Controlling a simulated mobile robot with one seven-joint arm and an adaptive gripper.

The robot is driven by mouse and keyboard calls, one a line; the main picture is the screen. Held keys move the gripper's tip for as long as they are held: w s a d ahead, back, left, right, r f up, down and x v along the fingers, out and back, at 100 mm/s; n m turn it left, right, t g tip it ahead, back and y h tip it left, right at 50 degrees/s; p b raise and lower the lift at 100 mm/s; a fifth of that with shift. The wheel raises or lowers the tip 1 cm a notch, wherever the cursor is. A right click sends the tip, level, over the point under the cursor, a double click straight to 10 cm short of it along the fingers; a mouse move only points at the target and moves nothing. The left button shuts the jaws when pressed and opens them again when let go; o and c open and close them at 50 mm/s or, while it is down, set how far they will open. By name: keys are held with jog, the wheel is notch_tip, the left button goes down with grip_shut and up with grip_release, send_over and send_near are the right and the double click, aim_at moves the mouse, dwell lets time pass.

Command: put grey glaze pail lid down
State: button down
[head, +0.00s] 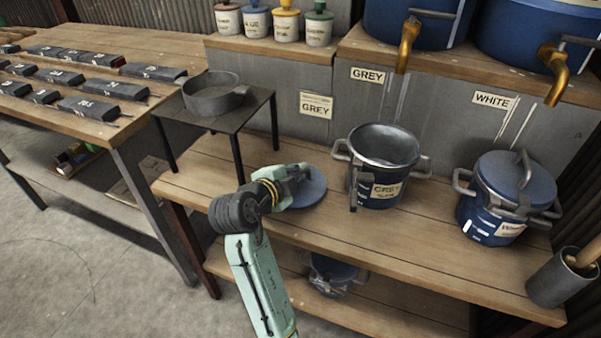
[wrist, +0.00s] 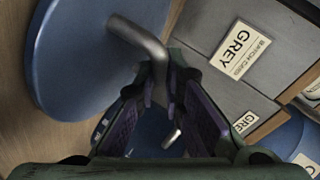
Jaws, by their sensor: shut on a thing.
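The grey glaze pail lid (head: 312,190) is a round blue disc with a metal bar handle. It is at my gripper (head: 298,174), left of the grey glaze pail, at or just above the bench top; I cannot tell whether it touches. In the wrist view the lid (wrist: 62,60) fills the upper left, and its grey handle (wrist: 138,38) runs between the fingers of my gripper (wrist: 160,88), which is shut on it. My arm hides part of the lid in the head view. The grey glaze pail (head: 385,160) stands open, its rim bare.
The white glaze pail (head: 505,195) stands lidded at right, beside a grey tool cup (head: 560,280). A small dark stand (head: 225,122) holding a grey pan (head: 212,95) is behind-left. Bare bench top (head: 345,238) lies in front of the grey pail. Large tanks with brass taps stand above.

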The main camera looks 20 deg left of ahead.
jog(key=shift+s+r, duration=0.1)
jog(key=c, duration=1.7)
grip_release()
jog(key=shift+f, duration=0.2)
jog(key=shift+r, duration=0.15)
